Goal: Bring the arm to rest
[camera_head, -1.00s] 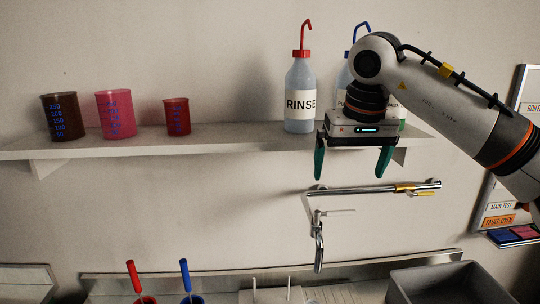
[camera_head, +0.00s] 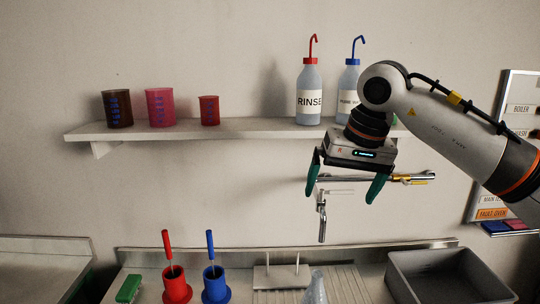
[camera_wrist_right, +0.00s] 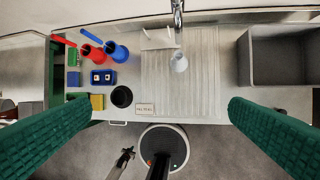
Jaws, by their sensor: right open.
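My right gripper (camera_head: 341,187) hangs in front of the wall tap (camera_head: 321,215), below the shelf, with its green fingers spread and nothing between them. In the right wrist view the same gripper (camera_wrist_right: 160,115) shows its two fingers wide apart at the left and right sides, above the sink counter. Its arm comes in from the right. My left gripper does not show in the head view.
The shelf (camera_head: 250,128) holds brown, pink and red beakers, a RINSE bottle (camera_head: 309,92) and a blue-capped bottle (camera_head: 348,84). Below stand red (camera_head: 176,286) and blue (camera_head: 215,285) holders with brushes, a drainboard and a grey basin (camera_head: 400,284). A notice board hangs right.

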